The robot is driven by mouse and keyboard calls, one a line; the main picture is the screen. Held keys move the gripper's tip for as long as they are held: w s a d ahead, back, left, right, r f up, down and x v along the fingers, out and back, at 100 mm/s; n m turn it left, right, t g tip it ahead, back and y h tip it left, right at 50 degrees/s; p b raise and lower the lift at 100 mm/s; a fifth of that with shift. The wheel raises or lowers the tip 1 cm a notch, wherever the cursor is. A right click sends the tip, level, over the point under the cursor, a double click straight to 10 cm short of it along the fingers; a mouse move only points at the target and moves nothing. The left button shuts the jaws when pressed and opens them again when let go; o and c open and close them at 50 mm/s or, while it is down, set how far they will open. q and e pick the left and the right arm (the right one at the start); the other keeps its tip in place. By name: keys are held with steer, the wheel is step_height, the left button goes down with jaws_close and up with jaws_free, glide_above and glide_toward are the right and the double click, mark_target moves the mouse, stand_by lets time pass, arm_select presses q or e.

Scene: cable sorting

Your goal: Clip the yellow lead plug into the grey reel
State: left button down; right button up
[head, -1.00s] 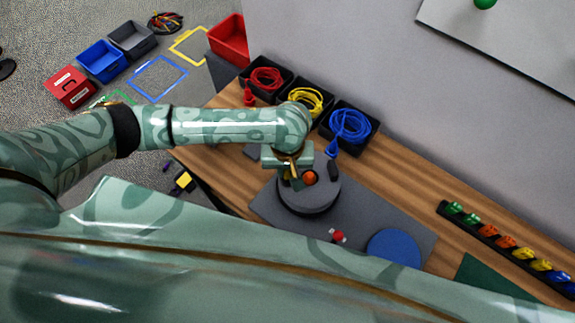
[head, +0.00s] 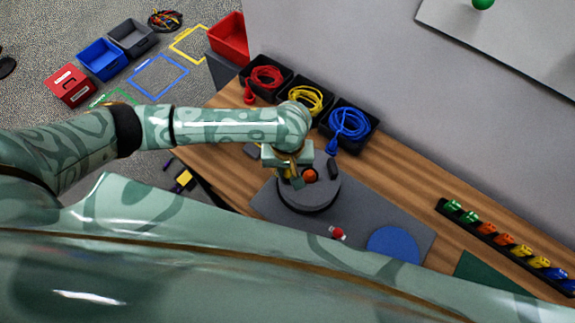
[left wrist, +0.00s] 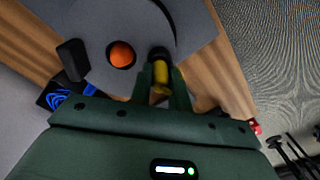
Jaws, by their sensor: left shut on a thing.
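The grey reel (head: 312,197) is a round drum on a dark grey mat, with an orange knob (head: 310,176) on top; the knob also shows in the left wrist view (left wrist: 121,54). My left gripper (head: 295,181) points down over the reel's top, left of the knob. In the left wrist view its fingers (left wrist: 164,88) are shut on the yellow lead plug (left wrist: 160,78). The plug's far end is at a dark round spot (left wrist: 158,53) near the reel's edge; I cannot tell whether it is seated. My right gripper is not in view.
Black bins hold red (head: 266,77), yellow (head: 305,99) and blue (head: 349,123) cables behind my left arm. A blue disc (head: 393,246) and a small red piece (head: 337,233) lie right of the reel. A rack of coloured clips (head: 505,243) stands far right.

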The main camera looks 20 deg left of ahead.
arm_select(q)
steer(key=c, duration=1.2)
jaws_free()
steer(key=shift+c, duration=0.2)
step_height(320, 180, up, 16)
steer(key=p, duration=0.7)
steer(key=shift+r, duration=0.15)
